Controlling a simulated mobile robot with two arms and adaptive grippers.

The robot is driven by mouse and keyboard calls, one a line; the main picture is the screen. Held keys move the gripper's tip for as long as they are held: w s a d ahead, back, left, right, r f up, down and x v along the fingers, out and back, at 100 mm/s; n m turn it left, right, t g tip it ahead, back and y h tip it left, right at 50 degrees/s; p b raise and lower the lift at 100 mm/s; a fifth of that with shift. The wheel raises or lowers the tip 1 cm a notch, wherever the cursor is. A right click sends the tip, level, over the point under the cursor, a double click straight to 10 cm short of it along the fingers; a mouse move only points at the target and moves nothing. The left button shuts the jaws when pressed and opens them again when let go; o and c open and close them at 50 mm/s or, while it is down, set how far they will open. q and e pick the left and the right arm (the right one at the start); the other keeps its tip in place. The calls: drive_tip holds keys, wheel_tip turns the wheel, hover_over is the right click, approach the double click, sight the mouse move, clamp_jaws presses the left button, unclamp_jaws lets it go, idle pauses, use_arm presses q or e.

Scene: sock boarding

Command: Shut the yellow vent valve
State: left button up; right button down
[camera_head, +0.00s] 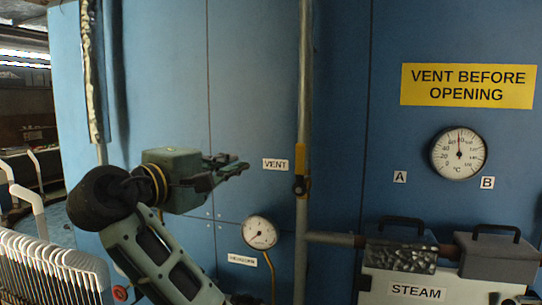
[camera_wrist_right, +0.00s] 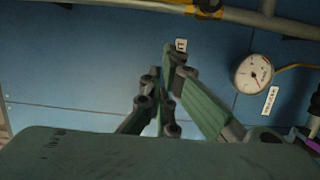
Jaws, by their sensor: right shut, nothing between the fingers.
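The yellow vent valve handle (camera_head: 303,160) is on a vertical metal pipe, beside the VENT label (camera_head: 276,164). The handle stands upright along the pipe, above its dark pivot. Part of it also shows at the top edge of the wrist view (camera_wrist_right: 205,12). My right gripper (camera_head: 240,164) is left of the handle, at about its height in the picture, apart from it. Its fingers (camera_wrist_right: 170,50) are shut with nothing between them. My left gripper is not in view.
A small gauge (camera_head: 260,233) sits below on the blue wall. A dial thermometer (camera_head: 459,153) is under a yellow sign (camera_head: 468,86). A STEAM box (camera_head: 417,286) with dark handled parts stands lower right. A white rack (camera_head: 50,265) is at lower left.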

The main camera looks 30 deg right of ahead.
sight(300, 169)
drive_tip(key=shift+d, duration=0.2)
drive_tip(key=w+d+p, duration=0.1)
drive_tip(key=d+p, duration=0.5)
drive_tip(key=d, duration=0.5)
drive_tip(key=shift+d, duration=0.15)
drive_tip(key=shift+w, duration=0.2)
